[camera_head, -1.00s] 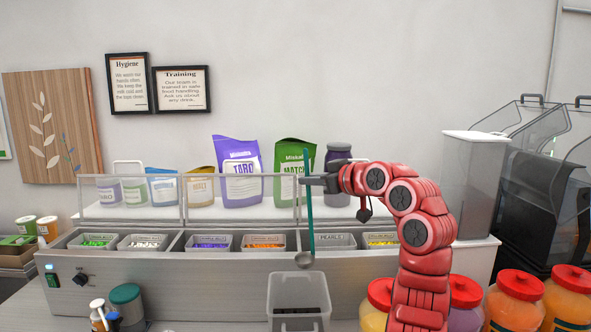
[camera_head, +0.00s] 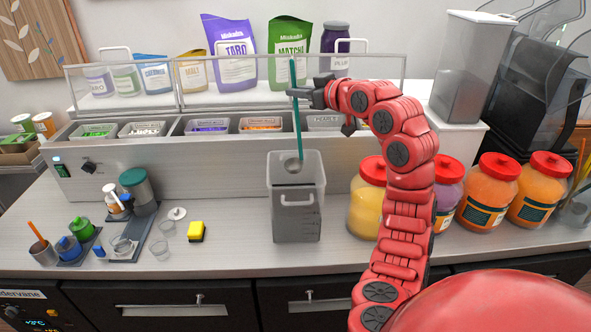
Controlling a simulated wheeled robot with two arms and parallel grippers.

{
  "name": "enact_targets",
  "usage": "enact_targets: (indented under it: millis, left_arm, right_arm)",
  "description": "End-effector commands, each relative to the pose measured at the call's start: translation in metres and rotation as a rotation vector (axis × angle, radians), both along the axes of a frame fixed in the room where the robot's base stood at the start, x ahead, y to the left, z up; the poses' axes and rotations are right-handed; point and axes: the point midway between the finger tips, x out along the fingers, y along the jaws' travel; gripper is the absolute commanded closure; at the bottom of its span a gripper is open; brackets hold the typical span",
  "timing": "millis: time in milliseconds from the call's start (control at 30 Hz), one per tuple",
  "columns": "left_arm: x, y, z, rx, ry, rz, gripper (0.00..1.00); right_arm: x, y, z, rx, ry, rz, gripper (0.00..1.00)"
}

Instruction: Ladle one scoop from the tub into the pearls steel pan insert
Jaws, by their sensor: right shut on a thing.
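My right gripper (camera_head: 303,92) is shut on the teal handle of the ladle (camera_head: 296,115), which hangs nearly upright. The ladle's steel bowl (camera_head: 292,165) shows within the opening of the grey tub (camera_head: 297,212); whether it is inside or just above the rim I cannot tell. The tub stands on the counter in front of the topping station, with its handle facing me. The pearls steel pan insert (camera_head: 325,121) sits in the station's row, just right of the ladle handle and partly hidden by my right arm. My left gripper is not in view.
A clear guard (camera_head: 235,83) stands behind the pan row. The counter front (camera_head: 240,262) is clear.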

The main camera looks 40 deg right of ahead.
Motion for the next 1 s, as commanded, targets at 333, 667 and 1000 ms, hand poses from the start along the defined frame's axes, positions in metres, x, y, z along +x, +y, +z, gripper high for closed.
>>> enact_targets:
  millis: [333,667,1000]
  left_arm:
    - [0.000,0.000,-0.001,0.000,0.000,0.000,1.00]
    - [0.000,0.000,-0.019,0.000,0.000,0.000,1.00]
    - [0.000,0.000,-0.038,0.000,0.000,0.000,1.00]
  right_arm:
    - [0.000,0.000,-0.001,0.000,0.000,0.000,1.00]
    - [0.000,0.000,-0.021,0.000,0.000,-0.001,1.00]
    - [0.000,0.000,-0.044,0.000,-0.001,0.000,1.00]
